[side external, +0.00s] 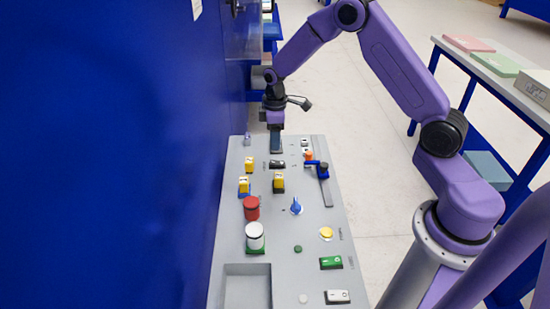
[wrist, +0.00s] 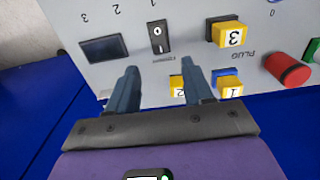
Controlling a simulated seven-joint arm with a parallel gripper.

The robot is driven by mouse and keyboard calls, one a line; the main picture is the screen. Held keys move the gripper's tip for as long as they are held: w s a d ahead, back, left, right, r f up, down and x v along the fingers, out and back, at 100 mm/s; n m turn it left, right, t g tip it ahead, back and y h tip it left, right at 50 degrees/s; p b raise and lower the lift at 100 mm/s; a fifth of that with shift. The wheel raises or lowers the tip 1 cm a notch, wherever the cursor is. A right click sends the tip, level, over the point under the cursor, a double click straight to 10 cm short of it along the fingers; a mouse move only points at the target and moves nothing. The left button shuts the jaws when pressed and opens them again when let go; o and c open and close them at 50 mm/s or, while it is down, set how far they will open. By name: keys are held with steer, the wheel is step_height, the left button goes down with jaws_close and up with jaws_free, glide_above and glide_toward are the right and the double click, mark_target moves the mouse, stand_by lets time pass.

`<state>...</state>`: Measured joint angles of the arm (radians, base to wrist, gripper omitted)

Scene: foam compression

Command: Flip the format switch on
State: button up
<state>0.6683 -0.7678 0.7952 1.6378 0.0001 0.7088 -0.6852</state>
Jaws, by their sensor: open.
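A black rocker switch (wrist: 158,37) with white 0 and I marks sits on the grey panel in the wrist view, just beyond the gap between my fingertips. It also shows in the side view (side external: 277,164). I cannot read a format label, nor tell clearly which way its rocker is tipped. My gripper (wrist: 161,78) is open and empty, its two blue-grey fingers spread. In the side view my gripper (side external: 276,150) is over the far end of the panel, just behind the black switch. I cannot tell its exact height above the panel.
A dark display (wrist: 103,48) is left of the switch in the wrist view. Yellow numbered plugs (wrist: 225,33) and a red cylinder (wrist: 288,70) lie to the right. Green (side external: 331,263) and white (side external: 337,296) rockers are at the panel's near end. A blue wall (side external: 110,150) borders the left.

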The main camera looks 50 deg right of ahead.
mark_target(275, 162)
step_height(275, 162, down, 8)
steer(key=shift+f, duration=0.2)
stand_by(0.3)
